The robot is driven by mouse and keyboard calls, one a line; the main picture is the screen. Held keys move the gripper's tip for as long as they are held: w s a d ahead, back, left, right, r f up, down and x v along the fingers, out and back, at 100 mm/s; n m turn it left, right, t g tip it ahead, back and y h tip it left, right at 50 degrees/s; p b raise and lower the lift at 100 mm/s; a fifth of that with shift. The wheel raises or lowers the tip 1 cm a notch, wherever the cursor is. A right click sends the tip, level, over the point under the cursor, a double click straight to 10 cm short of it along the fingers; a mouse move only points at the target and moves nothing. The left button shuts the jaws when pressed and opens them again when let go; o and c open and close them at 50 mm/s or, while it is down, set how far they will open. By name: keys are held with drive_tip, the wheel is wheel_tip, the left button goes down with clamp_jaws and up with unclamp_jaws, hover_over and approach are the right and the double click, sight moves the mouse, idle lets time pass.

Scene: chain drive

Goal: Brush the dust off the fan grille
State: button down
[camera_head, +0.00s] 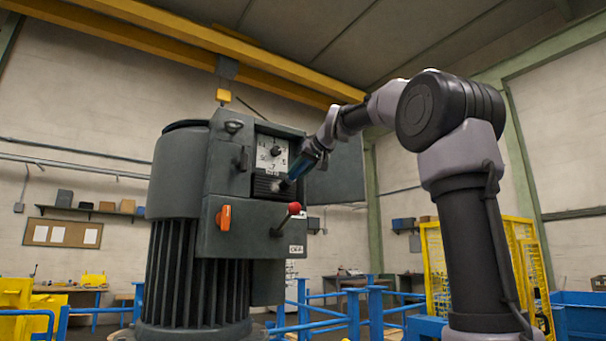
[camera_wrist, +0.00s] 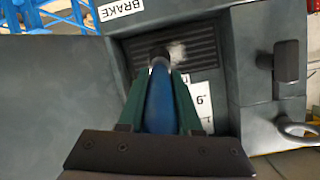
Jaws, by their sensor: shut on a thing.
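The fan grille (camera_head: 268,187) is a dark slatted panel below the dial on the grey machine's control box. In the wrist view the grille (camera_wrist: 203,52) has dark parallel slats with a pale dusty patch (camera_wrist: 177,50) near its middle. My gripper (camera_head: 300,168) is shut on a blue-handled brush (camera_head: 292,176). In the wrist view the brush's blue handle (camera_wrist: 160,100) lies between the green fingers, and its dark tip is at the grille beside the dust. I cannot tell whether the bristles touch the slats.
The control box carries a dial (camera_head: 271,153), an orange switch (camera_head: 224,217) and a red-knobbed lever (camera_head: 293,209). An open box door (camera_head: 338,170) stands just behind my gripper. Blue railings (camera_head: 352,308) and a yellow cage (camera_head: 437,270) stand beyond.

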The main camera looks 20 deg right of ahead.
drive_tip(key=shift+s+a, duration=0.2)
drive_tip(key=shift+a, duration=0.5)
drive_tip(key=shift+s+a, duration=0.25)
drive_tip(key=shift+a, duration=0.45)
drive_tip(key=shift+s+a, duration=0.2)
drive_tip(key=shift+a, duration=0.5)
drive_tip(key=s+d, duration=0.2)
drive_tip(key=s, duration=0.3)
drive_tip(key=shift+s, duration=0.4)
drive_tip(key=s, duration=0.2)
drive_tip(key=shift+s+d, duration=0.4)
drive_tip(key=shift+w, duration=0.15)
drive_tip(key=w+a, duration=0.2)
drive_tip(key=w, duration=0.4)
drive_tip(key=shift+w+a, duration=0.15)
drive_tip(key=shift+w, duration=0.25)
drive_tip(key=shift+w+a, duration=0.25)
drive_tip(key=shift+w, duration=0.5)
